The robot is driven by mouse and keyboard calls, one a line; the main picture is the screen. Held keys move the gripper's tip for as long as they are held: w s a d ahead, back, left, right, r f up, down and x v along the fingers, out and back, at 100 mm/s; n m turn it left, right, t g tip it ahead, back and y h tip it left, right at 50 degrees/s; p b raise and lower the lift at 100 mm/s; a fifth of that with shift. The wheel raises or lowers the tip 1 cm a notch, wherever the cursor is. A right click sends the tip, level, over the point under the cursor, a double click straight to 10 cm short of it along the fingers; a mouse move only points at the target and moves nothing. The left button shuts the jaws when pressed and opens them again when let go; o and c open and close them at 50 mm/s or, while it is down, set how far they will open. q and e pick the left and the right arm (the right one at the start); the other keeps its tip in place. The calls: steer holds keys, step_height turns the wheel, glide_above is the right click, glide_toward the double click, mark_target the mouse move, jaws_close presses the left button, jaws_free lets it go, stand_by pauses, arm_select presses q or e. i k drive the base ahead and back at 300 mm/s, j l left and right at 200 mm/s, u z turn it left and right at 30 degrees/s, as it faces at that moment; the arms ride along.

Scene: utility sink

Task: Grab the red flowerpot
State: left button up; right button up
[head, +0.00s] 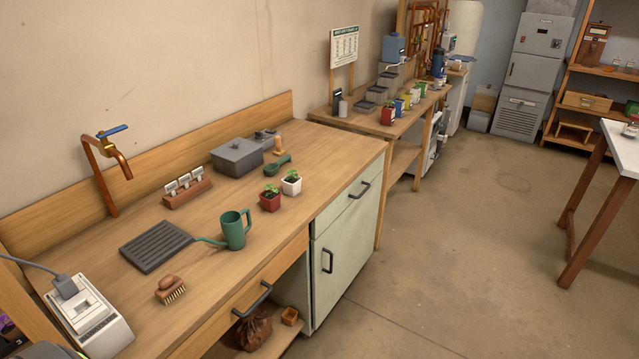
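A red flowerpot (270,203) with a small green plant stands upright on the wooden counter, near its middle right. A white flowerpot (291,187) with a similar plant stands close beside it, to the right and slightly behind. Another red pot (388,116) with a plant stands at the near end of a row of coloured pots on the farther bench. Neither of my grippers shows in the head view.
A green watering can (234,232) stands left of the red flowerpot, by a dark drain grate (156,247). A brush (171,290), a grey lidded box (237,158) and a copper tap (106,165) are also there. Floor (450,270) to the right is clear.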

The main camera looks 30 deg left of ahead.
mark_target(270, 198)
steer(key=i+l+u, duration=0.1)
steer(key=i+u, duration=0.15)
steer(key=i, duration=0.25)
steer(key=i+l+u, duration=0.25)
steer(key=i, duration=0.3)
steer(key=i+l+u, duration=0.25)
steer(key=i, duration=0.2)
steer(key=i+j, duration=0.05)
